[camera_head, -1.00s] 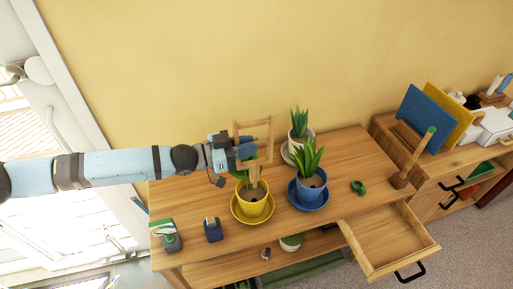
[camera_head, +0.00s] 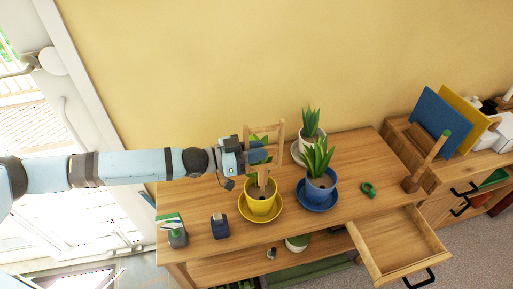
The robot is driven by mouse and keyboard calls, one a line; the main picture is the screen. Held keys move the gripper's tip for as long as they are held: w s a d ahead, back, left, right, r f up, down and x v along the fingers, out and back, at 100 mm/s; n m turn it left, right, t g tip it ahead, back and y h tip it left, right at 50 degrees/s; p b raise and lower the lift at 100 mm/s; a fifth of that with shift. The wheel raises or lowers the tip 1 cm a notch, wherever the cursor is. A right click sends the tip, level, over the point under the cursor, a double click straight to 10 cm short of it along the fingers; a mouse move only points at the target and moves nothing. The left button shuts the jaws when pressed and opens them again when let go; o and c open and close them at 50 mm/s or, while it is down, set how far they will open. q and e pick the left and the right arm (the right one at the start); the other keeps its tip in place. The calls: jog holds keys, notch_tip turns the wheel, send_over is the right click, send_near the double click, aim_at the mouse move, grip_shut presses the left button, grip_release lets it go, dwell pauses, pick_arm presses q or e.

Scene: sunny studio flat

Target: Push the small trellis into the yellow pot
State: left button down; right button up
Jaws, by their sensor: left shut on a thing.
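The small wooden trellis (camera_head: 281,131) stands above the yellow pot (camera_head: 261,206), with its lower end at the soil beside the plant. My left gripper (camera_head: 258,157) comes in from the left and is shut on the trellis. The gripper hides part of the trellis and of the plant. I cannot tell how deep the trellis's foot sits in the soil. The yellow pot stands on a yellow saucer (camera_head: 245,212) on the wooden table (camera_head: 350,165). My right gripper is not in view.
A blue pot (camera_head: 320,188) with a plant stands on a blue saucer to the right, with a white pot (camera_head: 309,142) behind. A dark blue item (camera_head: 220,226) stands front left. A drawer (camera_head: 400,245) is open at the front right. Green tape (camera_head: 368,189) lies on the table.

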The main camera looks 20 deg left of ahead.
aim_at(259, 171)
pick_arm(q)
jog(key=shift+f+b, duration=0.85)
jog(key=shift+f, duration=0.8)
jog(key=shift+f, duration=0.15)
jog(key=shift+f+b, duration=0.55)
jog(key=shift+f, duration=1.15)
dwell(1.3)
jog(key=shift+f, duration=0.6)
dwell(1.0)
jog(key=shift+s+f, duration=0.1)
jog(key=shift+f, duration=0.1)
dwell(0.7)
jog(key=c, duration=0.5)
grip_release()
jog(key=shift+c, duration=0.2)
